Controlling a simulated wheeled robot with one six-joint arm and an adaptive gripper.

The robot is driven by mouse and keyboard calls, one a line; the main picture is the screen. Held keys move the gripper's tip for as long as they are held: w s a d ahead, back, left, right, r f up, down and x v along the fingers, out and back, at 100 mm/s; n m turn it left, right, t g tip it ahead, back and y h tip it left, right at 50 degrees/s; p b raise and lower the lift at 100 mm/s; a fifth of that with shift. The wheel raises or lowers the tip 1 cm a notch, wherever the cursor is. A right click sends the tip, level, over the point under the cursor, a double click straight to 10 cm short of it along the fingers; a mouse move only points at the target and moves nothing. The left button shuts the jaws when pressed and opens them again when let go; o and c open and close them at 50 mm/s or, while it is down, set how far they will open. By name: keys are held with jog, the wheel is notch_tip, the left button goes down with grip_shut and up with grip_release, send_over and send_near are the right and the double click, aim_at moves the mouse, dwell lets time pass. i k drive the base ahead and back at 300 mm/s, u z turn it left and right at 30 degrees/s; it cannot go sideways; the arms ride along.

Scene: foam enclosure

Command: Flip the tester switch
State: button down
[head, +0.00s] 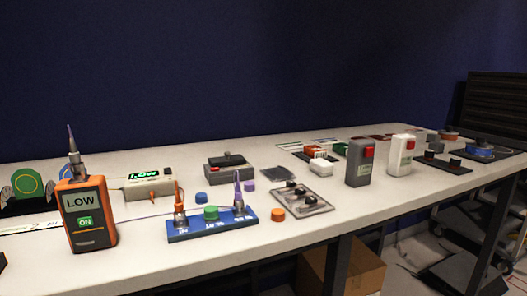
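An orange and dark handheld tester (72,240) stands upright at the front left of the white table, with a pointed probe tip (72,140) on top. Its grey screen (82,202) reads "LOW", and a green patch below it reads "ON". Whether that patch is the switch, I cannot tell. Behind it to the right lies a beige meter (150,187) with a green lit display (145,173) that also seems to read "LOW". My gripper is not in view.
A blue block (205,231) with a green knob (211,212) and two upright probes stands right of the tester. Grey switch boxes (360,166), a tray with black knobs (305,202) and loose caps (278,214) lie farther right. Bare table shows along the front edge.

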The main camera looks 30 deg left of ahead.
aim_at(167, 170)
jog(key=z, duration=0.5)
jog(key=k, duration=0.45)
jog(key=u, duration=1.5)
